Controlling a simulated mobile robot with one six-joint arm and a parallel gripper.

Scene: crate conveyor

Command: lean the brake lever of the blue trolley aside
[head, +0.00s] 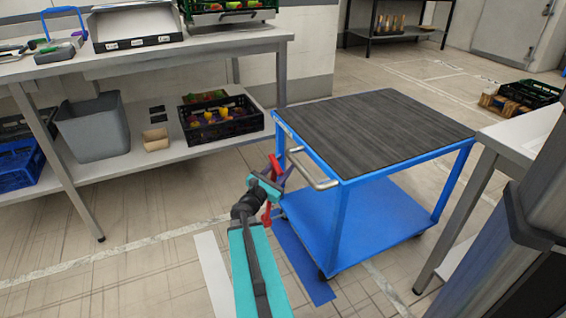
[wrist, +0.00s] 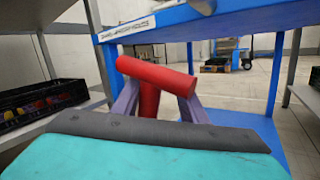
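The blue trolley (head: 338,212) stands right of centre in the head view, with a dark ribbed top and a blue lower shelf. Its red brake lever (head: 274,164) is at the near left corner, below the grey push handle (head: 318,181). In the wrist view the lever (wrist: 155,74) shows a thick crossbar over a red post. My gripper (head: 281,178) is at the lever. Its two purple fingers (wrist: 160,100) are apart, one on each side of the post, tips near the crossbar. A gap shows on the right; left contact is unclear. The lever's lower part is partly hidden.
A grey workbench (head: 150,57) with trays and crates stands at the left. Another table (head: 520,135) stands close to the trolley's right. A blue floor strip (head: 300,262) and a white strip (head: 213,270) lie by my arm.

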